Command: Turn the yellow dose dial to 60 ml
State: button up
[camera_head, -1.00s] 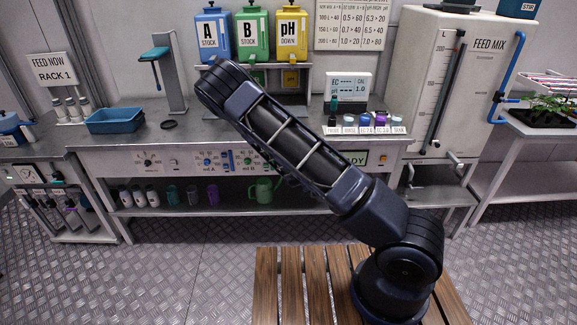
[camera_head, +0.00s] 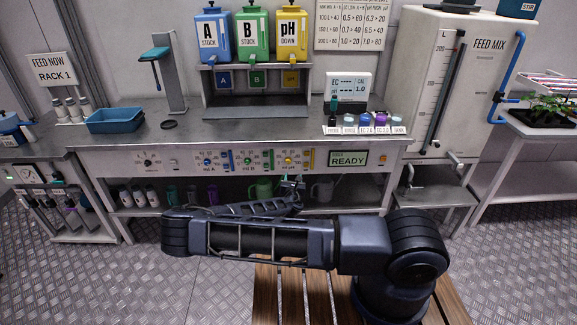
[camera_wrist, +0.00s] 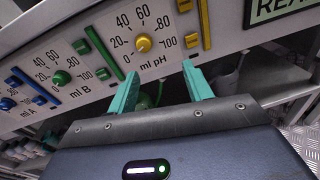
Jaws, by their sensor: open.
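The yellow dose dial (camera_wrist: 143,44) is on the white front panel, with a scale of 20, 40, 60 and on to 100 around it and "ml pH" below. It also shows in the head view (camera_head: 288,161). Where its pointer stands is too small to tell surely. My gripper (camera_wrist: 157,84) is open, with two teal fingers apart and nothing between them. It is below and in front of the yellow dial, not touching it. In the head view my gripper (camera_head: 291,184) is small and just below the panel.
A green dial (camera_wrist: 62,78) and a blue dial (camera_wrist: 7,104) stand left of the yellow one. A yellow slider strip (camera_wrist: 204,22) is to its right. The READY display (camera_head: 348,159) is further right. Mugs and bottles stand on the shelf below.

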aim_at(288, 162)
jog(key=w, duration=0.3)
jog(key=w+a+n+y, duration=0.1)
jog(key=w, duration=0.3)
jog(key=w+n, duration=0.1)
jog(key=w, duration=0.2)
jog(key=shift+w+a+r+t, duration=0.15)
jog(key=shift+w+a+t, duration=0.2)
jog(key=shift+a+t, duration=0.05)
jog(key=shift+c, duration=0.2)
jog(key=c, duration=0.9)
